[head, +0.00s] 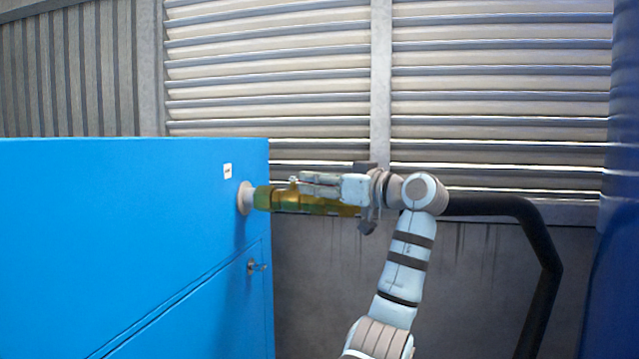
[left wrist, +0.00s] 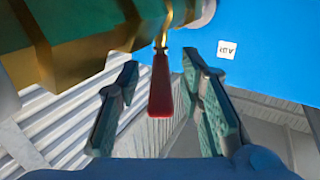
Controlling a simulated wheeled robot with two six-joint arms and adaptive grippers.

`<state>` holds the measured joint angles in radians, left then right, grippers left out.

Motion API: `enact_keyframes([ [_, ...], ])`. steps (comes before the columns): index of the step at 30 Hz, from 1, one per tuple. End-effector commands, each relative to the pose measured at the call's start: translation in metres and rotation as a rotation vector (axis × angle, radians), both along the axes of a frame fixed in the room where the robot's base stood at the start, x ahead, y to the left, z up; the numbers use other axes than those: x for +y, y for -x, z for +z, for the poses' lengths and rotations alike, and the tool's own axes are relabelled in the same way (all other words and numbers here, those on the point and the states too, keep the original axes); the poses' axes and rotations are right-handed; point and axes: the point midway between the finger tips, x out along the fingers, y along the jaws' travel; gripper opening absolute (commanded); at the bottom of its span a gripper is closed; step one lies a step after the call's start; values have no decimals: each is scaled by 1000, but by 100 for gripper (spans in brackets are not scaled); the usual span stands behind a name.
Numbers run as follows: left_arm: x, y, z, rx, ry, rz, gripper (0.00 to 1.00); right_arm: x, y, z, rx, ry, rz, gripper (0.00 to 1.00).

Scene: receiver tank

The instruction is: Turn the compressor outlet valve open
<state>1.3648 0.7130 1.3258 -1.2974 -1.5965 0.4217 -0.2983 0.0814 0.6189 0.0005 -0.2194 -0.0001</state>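The brass valve body (head: 262,198) stands out from a flange on the side of the blue compressor cabinet (head: 130,215). In the left wrist view the brass valve (left wrist: 95,45) fills the upper left, and its red lever handle (left wrist: 160,87) points toward the camera's lower edge. My left gripper (head: 298,184) is alongside the valve in the head view. In the left wrist view its two fingers (left wrist: 160,68) are apart, with the red handle between them and a visible gap on both sides. The handle is hard to make out in the head view. My right gripper is not in view.
A black pipe (head: 545,265) runs right from behind my arm and bends down. A blue tank (head: 618,220) stands at the right edge. A louvred wall (head: 270,80) closes off the back.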

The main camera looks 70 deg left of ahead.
Motion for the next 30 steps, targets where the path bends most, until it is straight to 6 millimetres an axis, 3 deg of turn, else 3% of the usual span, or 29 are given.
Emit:
enact_keyframes([
  [4,-19,-11,0,-1,0,-4,34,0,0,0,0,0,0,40],
  [12,-84,-43,0,0,1,-4,34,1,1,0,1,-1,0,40],
  [15,-98,-50,0,0,1,-2,34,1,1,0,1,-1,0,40],
  [24,-105,-53,0,-1,0,0,34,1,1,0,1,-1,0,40],
  [27,-107,-56,-1,22,-2,-13,18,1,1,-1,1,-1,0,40],
  [30,-120,-76,-5,141,-15,-78,2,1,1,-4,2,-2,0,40],
])
